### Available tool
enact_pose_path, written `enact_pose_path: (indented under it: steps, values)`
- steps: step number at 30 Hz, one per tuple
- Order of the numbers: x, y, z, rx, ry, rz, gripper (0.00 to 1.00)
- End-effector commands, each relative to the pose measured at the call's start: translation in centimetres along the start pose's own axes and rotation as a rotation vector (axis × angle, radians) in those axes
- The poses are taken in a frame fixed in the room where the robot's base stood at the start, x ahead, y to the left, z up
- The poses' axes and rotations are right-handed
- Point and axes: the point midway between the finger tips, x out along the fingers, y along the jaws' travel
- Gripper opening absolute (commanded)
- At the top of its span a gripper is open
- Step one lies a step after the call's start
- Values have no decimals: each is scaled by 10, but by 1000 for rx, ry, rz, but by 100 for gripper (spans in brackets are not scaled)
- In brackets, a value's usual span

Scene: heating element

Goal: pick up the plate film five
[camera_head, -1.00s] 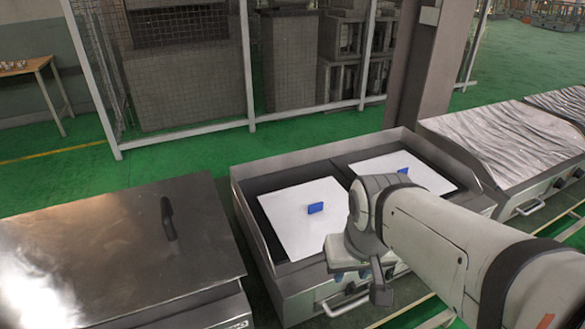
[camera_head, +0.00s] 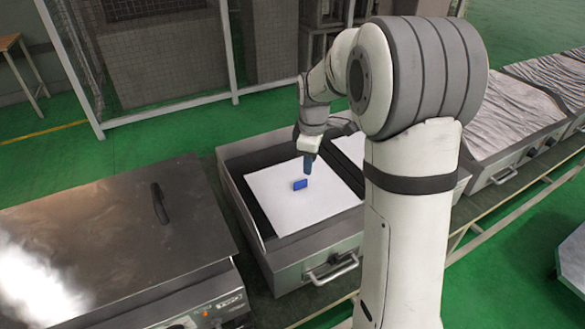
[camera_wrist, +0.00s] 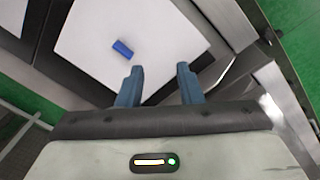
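A white square plate film (camera_head: 283,208) with a blue block-shaped handle (camera_head: 300,184) lies in the left bay of the open heating unit. In the wrist view the same white sheet (camera_wrist: 95,75) and blue handle (camera_wrist: 122,48) show ahead of the fingers, to the left. My gripper (camera_head: 308,164) hangs pointing down above the sheet, just behind the handle in the head view. In the wrist view my gripper (camera_wrist: 158,80) is open with nothing between its two fingers. A second white sheet (camera_head: 350,149) is mostly hidden behind my arm. I see no number on either sheet.
The unit's metal front wall (camera_head: 312,262) carries a handle (camera_head: 331,270). A closed metal lid (camera_head: 115,235) stands at the left. Units with wrinkled silvery covers (camera_head: 512,108) stand at the right. A mesh fence (camera_head: 150,55) is behind, over green floor.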

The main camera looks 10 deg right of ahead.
Motion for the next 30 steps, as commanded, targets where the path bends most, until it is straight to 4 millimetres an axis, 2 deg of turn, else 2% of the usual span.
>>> enact_pose_path:
  steps: [1,6,12,18,30]
  values:
    - [10,18,-8,-85,-7,-17,33]
    - [55,65,-31,-382,-12,-50,33]
    - [102,96,-46,-638,-8,-80,33]
    - [126,105,-50,-743,-5,-92,33]
    - [171,96,-45,-751,-5,-96,33]
